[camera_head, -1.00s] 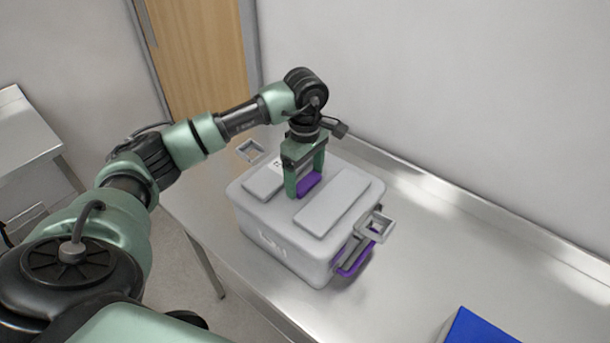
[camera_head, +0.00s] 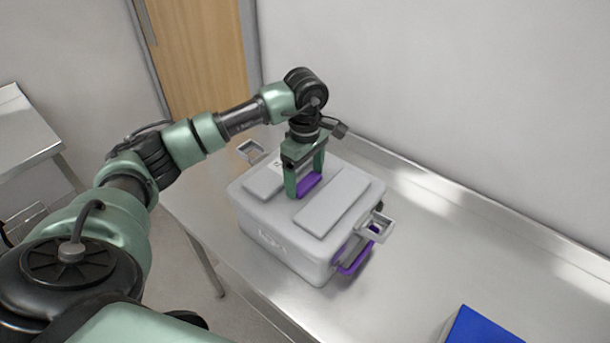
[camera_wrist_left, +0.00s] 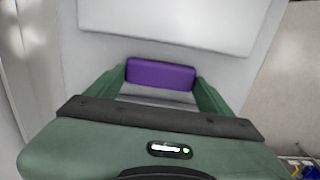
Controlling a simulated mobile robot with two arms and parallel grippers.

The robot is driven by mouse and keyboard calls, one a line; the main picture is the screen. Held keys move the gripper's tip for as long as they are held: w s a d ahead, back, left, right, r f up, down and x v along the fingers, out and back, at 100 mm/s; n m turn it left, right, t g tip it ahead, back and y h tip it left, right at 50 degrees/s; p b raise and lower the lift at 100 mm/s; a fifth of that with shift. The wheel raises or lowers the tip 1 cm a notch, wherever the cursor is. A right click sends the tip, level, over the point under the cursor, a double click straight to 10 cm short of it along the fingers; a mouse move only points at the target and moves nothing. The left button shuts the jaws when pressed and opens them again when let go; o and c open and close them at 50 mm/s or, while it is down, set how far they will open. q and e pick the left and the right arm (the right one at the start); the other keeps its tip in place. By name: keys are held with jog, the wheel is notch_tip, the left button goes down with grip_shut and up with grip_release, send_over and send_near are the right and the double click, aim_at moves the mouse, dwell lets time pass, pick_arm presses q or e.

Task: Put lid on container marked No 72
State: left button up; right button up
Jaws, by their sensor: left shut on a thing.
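A white lid (camera_head: 333,201) with raised flat panels and a purple handle (camera_head: 309,185) lies over the top of a white container (camera_head: 285,256). The lid looks level and lined up with the container; I cannot tell whether it is fully seated. My left gripper (camera_head: 304,189) points down and is shut on the purple handle. The handle also shows between the green fingers in the left wrist view (camera_wrist_left: 160,75). The marking on the container's front is too faint to read. My right gripper is not in view.
The container stands on a steel table (camera_head: 420,245) against a wall. A metal and purple latch (camera_head: 372,229) sticks out at its right side, and another metal latch (camera_head: 251,151) at its far left. A blue object (camera_head: 480,328) lies at the lower right.

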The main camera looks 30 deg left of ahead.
pick_arm(q)
jog(key=shift+f, duration=0.15)
dwell(0.6)
jog(key=o, duration=1.9)
jog(key=shift+o, duration=0.5)
jog(key=shift+f, duration=0.1)
jog(key=shift+r+p, duration=1.7)
jog(key=shift+r, duration=1.85)
